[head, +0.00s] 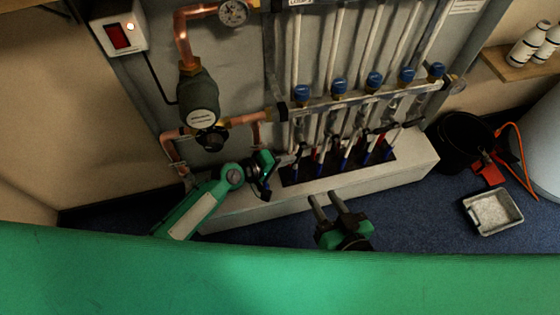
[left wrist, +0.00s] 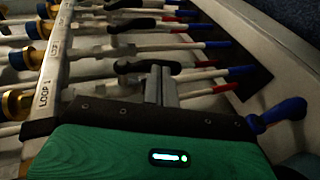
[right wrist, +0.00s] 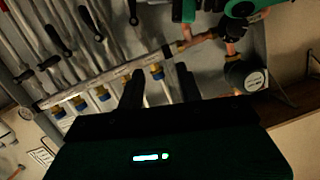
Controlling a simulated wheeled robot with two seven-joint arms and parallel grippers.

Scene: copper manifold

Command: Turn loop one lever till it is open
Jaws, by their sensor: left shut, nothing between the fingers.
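The "LOOP 1" label (left wrist: 42,97) is on the manifold rail in the left wrist view. A black lever (left wrist: 133,66) lies on the nearby pipework, right of that label; I cannot tell for certain that it is loop one's lever. My left gripper (left wrist: 161,75), also in the head view (head: 288,158), is shut and empty. Its fingertips are at or very near that lever; contact is unclear. My right gripper (head: 325,198) is open and empty in front of the white base, away from the levers; its fingers also show in the right wrist view (right wrist: 160,80).
Several blue-capped valves (head: 339,87) line the upper rail. Copper pipe and a green-grey pump (head: 198,98) stand left of the manifold. The white base (head: 408,165) edges the blue floor. A black bucket (head: 462,140) and grey tray (head: 493,212) sit at right.

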